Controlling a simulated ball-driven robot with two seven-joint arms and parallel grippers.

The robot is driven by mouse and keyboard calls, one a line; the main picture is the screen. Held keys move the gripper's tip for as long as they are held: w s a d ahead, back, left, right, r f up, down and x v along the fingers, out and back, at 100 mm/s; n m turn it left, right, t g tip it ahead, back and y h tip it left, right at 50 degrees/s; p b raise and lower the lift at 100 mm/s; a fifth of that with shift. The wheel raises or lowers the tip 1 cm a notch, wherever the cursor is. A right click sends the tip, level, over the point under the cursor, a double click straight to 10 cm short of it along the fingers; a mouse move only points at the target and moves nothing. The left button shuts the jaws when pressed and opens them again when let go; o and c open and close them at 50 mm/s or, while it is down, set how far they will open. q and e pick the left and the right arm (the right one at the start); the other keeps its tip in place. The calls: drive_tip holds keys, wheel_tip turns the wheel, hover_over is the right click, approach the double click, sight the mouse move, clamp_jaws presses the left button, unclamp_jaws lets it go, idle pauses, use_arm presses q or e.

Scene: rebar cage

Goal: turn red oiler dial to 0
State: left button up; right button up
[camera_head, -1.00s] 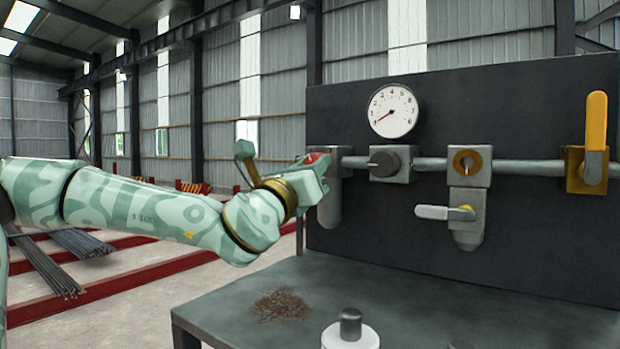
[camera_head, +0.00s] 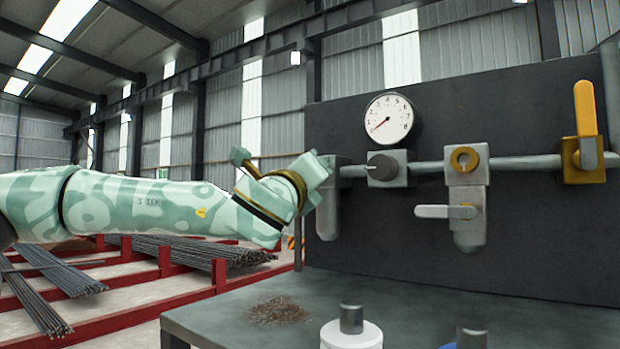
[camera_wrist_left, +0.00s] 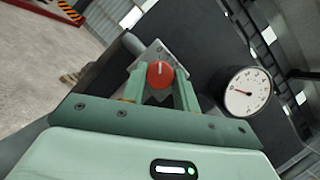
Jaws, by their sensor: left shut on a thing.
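The red oiler dial (camera_wrist_left: 160,74) shows in the left wrist view as a round red knob with a pale pointer line. It sits between the two fingers of my left gripper (camera_wrist_left: 161,88), which is shut on it. In the head view my left gripper (camera_head: 320,170) reaches the grey oiler unit (camera_head: 328,212) at the left end of the pipe and hides the red dial there. My right gripper is not in view.
A round pressure gauge (camera_head: 389,118) hangs above a dark knob (camera_head: 383,167) on the pipe. A white-handled valve (camera_head: 446,212) and a yellow lever (camera_head: 586,108) are further right. Below, the bench (camera_head: 240,312) carries a brown patch and a white-collared peg (camera_head: 351,335).

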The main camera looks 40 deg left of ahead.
use_arm(q)
drive_tip(key=o, duration=1)
drive_tip(key=b+v, duration=0.5)
drive_tip(key=v, duration=1.1)
drive_tip(key=shift+s+f+b, duration=0.1)
drive_tip(key=shift+s+b, duration=0.1)
drive_tip(key=shift+b, duration=0.15)
